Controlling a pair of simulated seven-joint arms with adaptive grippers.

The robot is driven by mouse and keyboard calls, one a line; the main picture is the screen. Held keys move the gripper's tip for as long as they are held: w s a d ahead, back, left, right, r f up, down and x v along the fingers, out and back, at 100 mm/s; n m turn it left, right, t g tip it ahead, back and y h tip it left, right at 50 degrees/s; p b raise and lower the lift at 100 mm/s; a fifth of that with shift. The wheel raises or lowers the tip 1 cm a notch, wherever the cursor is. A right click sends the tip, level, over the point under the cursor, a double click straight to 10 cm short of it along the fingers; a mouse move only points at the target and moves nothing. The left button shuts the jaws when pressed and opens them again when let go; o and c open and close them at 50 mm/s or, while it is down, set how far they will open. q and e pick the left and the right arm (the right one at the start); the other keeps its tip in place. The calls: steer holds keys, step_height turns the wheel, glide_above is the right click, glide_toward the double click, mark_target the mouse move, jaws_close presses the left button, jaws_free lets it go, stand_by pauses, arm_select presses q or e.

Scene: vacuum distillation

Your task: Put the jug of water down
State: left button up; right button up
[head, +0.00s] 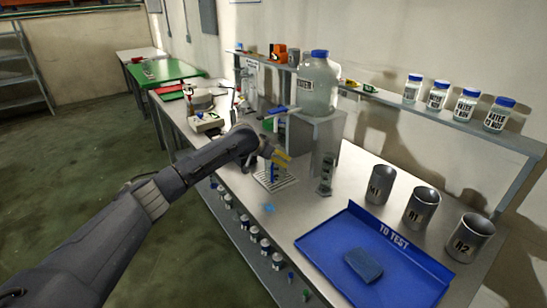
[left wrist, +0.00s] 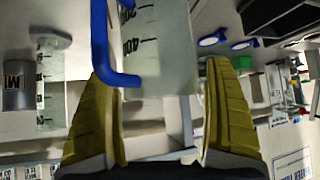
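A clear graduated jug with a blue handle (left wrist: 112,50) shows large in the left wrist view, its clear wall (left wrist: 165,55) between the yellow fingers of my left gripper (left wrist: 158,75). The fingers are wide apart, and I see no clear grip on the jug. In the head view the left gripper (head: 281,158) is over the bench, right above the jug's blue handle (head: 273,174). My arm hides part of the jug, and whether its base touches the bench is hard to tell. My right gripper is not in view.
A graduated cylinder (head: 326,176) stands just right of the jug. Metal cups (head: 380,185) and a blue tray (head: 375,262) with a blue sponge (head: 362,265) are further right. A large water bottle (head: 318,88) stands on a raised block (head: 317,130) behind. Bare bench lies in front.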

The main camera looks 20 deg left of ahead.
arm_select(q)
steer(key=shift+o, duration=1.1)
steer(key=shift+r, duration=0.1)
steer(key=v, duration=1.2)
